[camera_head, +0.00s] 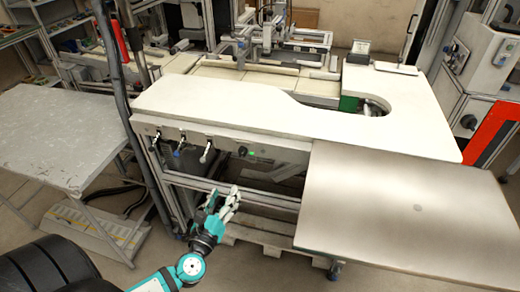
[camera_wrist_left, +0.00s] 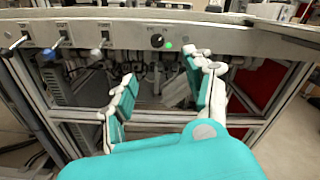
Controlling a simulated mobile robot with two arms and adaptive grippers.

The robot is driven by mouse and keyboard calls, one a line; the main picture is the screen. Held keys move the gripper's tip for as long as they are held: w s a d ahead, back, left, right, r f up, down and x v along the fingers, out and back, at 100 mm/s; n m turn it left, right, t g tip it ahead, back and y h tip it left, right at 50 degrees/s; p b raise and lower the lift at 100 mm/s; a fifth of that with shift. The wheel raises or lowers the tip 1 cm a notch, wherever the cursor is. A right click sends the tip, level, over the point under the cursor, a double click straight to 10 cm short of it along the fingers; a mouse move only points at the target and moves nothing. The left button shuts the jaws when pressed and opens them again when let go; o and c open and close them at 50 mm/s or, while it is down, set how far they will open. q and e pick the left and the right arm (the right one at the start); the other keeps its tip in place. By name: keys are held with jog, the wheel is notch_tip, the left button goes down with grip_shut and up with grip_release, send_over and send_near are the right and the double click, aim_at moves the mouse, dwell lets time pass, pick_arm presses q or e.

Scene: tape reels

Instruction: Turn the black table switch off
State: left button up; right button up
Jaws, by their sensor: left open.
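The black table switch (camera_head: 242,151) is a small dark knob on the front rail of the white table, with a lit green lamp (camera_head: 251,154) just to its right. In the left wrist view the black switch (camera_wrist_left: 157,41) shows near the top, with the green lamp (camera_wrist_left: 169,45) beside it. My left gripper (camera_head: 222,199) is open and empty, below and a little left of the switch in the head view. In the wrist view its two fingers (camera_wrist_left: 158,97) stand apart below the switch, not touching it. My right gripper is not in view.
Several levers, one of them a lever (camera_head: 207,151), stick out of the same rail left of the switch. A metal panel (camera_head: 410,215) juts forward on the right. A grey side table (camera_head: 55,135) stands at left. The table frame lies behind my gripper.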

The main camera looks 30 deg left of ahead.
aim_at(242, 155)
pick_arm(q)
jog(key=p+x, duration=0.2)
jog(key=x, duration=1.3)
jog(key=shift+w+a, duration=0.15)
jog(key=shift+w, duration=0.05)
jog(key=shift+w+a, duration=0.15)
jog(key=shift+w, duration=0.45)
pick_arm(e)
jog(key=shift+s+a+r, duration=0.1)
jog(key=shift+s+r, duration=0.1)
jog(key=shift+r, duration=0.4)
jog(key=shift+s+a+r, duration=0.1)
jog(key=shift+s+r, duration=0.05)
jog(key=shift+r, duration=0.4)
pick_arm(q)
jog(key=shift+c, duration=0.5)
grip_shut()
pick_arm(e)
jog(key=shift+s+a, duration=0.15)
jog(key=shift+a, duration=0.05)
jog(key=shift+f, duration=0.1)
